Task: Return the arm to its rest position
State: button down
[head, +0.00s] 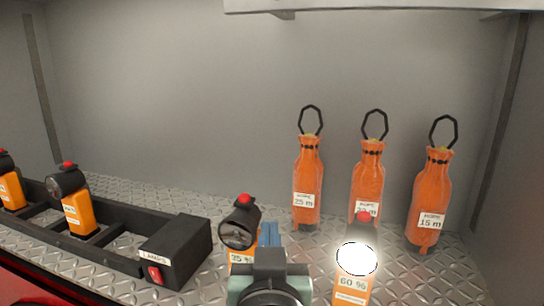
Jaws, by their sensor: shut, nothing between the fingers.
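My gripper (269,236) is at the bottom middle of the head view. Its blue fingers are together with nothing between them. It is low over the metal floor, between two orange lamps. The lamp marked 35 % (241,225) is on its left and partly hidden by it. The lamp marked 60 % (353,288) is on its right, and its lens shines white. I cannot tell whether the gripper touches either lamp.
Several orange rope bags, including the one marked 15 m (430,200), stand at the back right. A black rack (118,262) with orange lamps (76,209) and a black box with a red switch (176,250) is at left. A shelf edge (390,6) overhangs above.

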jog(key=s+r+t, duration=0.5)
jog(key=s+r, duration=0.1)
jog(key=r, duration=0.6)
jog(key=s+r+t, duration=0.5)
jog(key=s+r, duration=0.2)
jog(key=r, duration=0.6)
jog(key=shift+d, duration=0.25)
